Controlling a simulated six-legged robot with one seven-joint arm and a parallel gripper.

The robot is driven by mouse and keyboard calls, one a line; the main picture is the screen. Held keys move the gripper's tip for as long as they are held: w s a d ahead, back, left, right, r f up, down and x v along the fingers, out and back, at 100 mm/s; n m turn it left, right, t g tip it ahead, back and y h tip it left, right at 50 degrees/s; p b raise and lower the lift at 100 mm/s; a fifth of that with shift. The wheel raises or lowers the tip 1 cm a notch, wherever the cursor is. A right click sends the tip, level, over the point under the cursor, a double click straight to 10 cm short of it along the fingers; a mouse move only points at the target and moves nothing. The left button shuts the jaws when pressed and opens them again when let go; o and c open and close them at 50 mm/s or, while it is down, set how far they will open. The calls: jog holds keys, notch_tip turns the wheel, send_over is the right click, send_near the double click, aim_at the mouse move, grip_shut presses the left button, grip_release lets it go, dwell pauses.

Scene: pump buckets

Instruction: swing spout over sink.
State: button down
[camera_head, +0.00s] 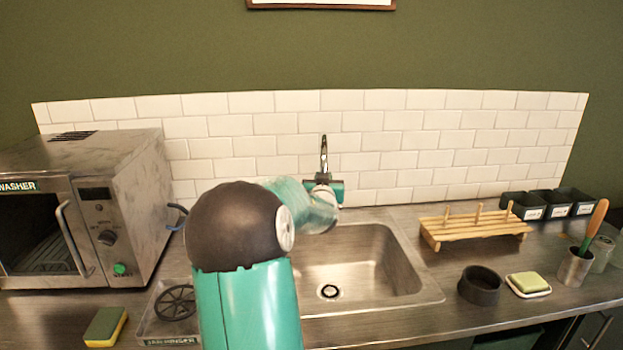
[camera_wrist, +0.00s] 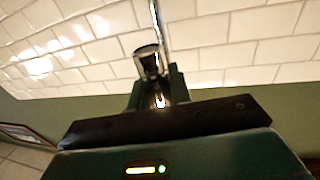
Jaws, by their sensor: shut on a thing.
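The metal spout (camera_head: 324,156) rises in front of the tiled wall, behind the back edge of the sink (camera_head: 425,280). Its upper part shows as a shiny tube above my gripper; its lower part and base are hidden by my gripper and arm. My gripper (camera_head: 323,188) is shut on the spout. In the wrist view the spout (camera_wrist: 161,25) comes down between the fingers of my gripper (camera_wrist: 159,92), with a dark round collar beside it. I cannot tell which way the spout's outlet points. The sink basin is empty, with a drain near its middle.
A steel washer (camera_head: 100,205) stands at the left. A sponge (camera_head: 105,327) and a tray with a black wheel (camera_head: 175,303) lie in front of it. A wooden rack (camera_head: 475,228), a dark bowl (camera_head: 480,286) and a soap dish (camera_head: 528,284) stand right of the sink.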

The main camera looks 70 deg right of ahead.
jog(key=shift+s+d, duration=0.3)
jog(key=shift+s, duration=0.55)
jog(key=c, duration=1.3)
grip_release()
jog(key=v, duration=1.3)
jog(key=shift+a, duration=0.4)
